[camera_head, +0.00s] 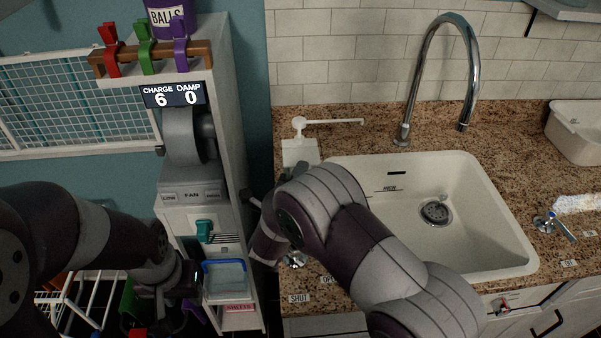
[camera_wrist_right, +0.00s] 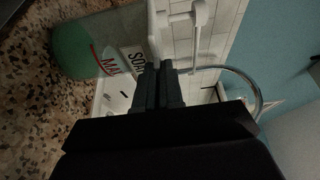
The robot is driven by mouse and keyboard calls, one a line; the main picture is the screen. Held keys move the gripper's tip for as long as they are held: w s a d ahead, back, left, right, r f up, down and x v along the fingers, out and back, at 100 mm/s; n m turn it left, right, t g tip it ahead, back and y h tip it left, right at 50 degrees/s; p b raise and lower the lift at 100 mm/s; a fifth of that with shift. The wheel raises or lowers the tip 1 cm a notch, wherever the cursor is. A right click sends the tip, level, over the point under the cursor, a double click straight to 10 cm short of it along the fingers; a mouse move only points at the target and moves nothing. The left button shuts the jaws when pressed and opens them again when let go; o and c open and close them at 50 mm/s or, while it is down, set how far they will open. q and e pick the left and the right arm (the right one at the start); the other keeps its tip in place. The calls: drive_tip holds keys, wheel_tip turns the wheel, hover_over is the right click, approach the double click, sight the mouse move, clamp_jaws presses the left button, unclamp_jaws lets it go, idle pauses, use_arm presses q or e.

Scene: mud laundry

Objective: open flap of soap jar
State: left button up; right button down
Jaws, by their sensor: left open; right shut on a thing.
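The soap jar shows in the right wrist view with its clear body (camera_wrist_right: 85,48), green contents and a label with "SOAP" and "MAX" on it. It appears sideways there. In the head view its white top (camera_head: 299,151) shows beside the sink, with a thin white spout above; my right arm hides part of it. My right gripper (camera_wrist_right: 160,72) is shut at the top end of the jar, beside the label. Its fingers hide what they hold, which seems to be the flap. My left gripper (camera_head: 185,284) is open, low in front of the shelf unit.
The white sink (camera_head: 475,200) and its tall tap (camera_head: 470,60) are right of the jar. A narrow shelf unit with a fan (camera_head: 180,135) and a blue-rimmed tray (camera_head: 225,278) stands left of the counter. A white tub (camera_head: 577,130) is at the far right.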

sight(300, 152)
idle(0.3)
drive_tip(key=r+g+p, duration=0.1)
drive_tip(key=g+p, duration=0.1)
drive_tip(key=p, duration=0.1)
drive_tip(key=r+n+g+y+p, duration=0.1)
drive_tip(key=r+p, duration=0.1)
drive_tip(key=p, duration=0.2)
drive_tip(key=w+r+n+g+p, duration=0.1)
drive_tip(key=r+g+p, duration=0.1)
drive_tip(key=p, duration=0.2)
drive_tip(key=shift+r+g, duration=0.15)
drive_tip(key=shift+g, duration=0.15)
drive_tip(key=shift+w+g+y+p, duration=0.15)
drive_tip(key=shift+g+y+p, duration=0.2)
drive_tip(key=shift+p, duration=0.75)
drive_tip(key=c, duration=1.3)
unclamp_jaws()
